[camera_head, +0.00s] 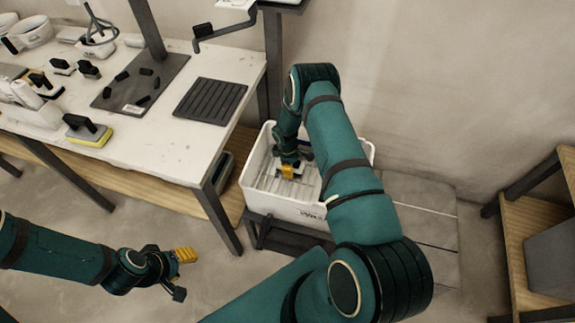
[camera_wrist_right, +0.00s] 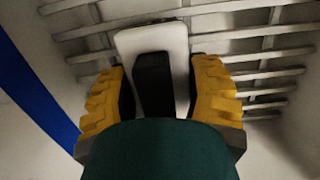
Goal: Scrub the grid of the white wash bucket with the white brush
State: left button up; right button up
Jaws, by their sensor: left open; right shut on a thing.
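The white wash bucket (camera_head: 283,206) stands on a low dark stand beside the table. Its slatted grid (camera_head: 302,191) shows inside, and its pale bars (camera_wrist_right: 250,54) fill the upper part of the right wrist view. My right gripper (camera_head: 287,171) is down inside the bucket. In the right wrist view its yellow fingers are shut on the dark handle of the white brush (camera_wrist_right: 153,72). The brush head lies over the grid bars; its bristles are hidden, so I cannot tell contact. My left gripper (camera_head: 185,272) is open and empty above the floor, left of the bucket.
The white table (camera_head: 165,150) at left holds a dark ribbed tray (camera_head: 211,100), a dark board (camera_head: 135,92) with small black pieces, and a yellow-based sponge float (camera_head: 88,131). A wooden shelf (camera_head: 530,215) stands at right. My right arm covers part of the bucket.

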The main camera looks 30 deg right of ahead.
jog(key=shift+s+d, duration=0.9)
jog(key=shift+s, duration=0.2)
jog(key=shift+w+a+f+b, duration=0.1)
jog(key=shift+w+a+b, duration=0.45)
jog(key=shift+w+a, duration=0.85)
jog(key=shift+w, duration=0.2)
jog(key=shift+w+a, duration=1.3)
jog(key=shift+w, duration=0.3)
notch_tip(320, 180, up, 8)
jog(key=p, duration=0.4)
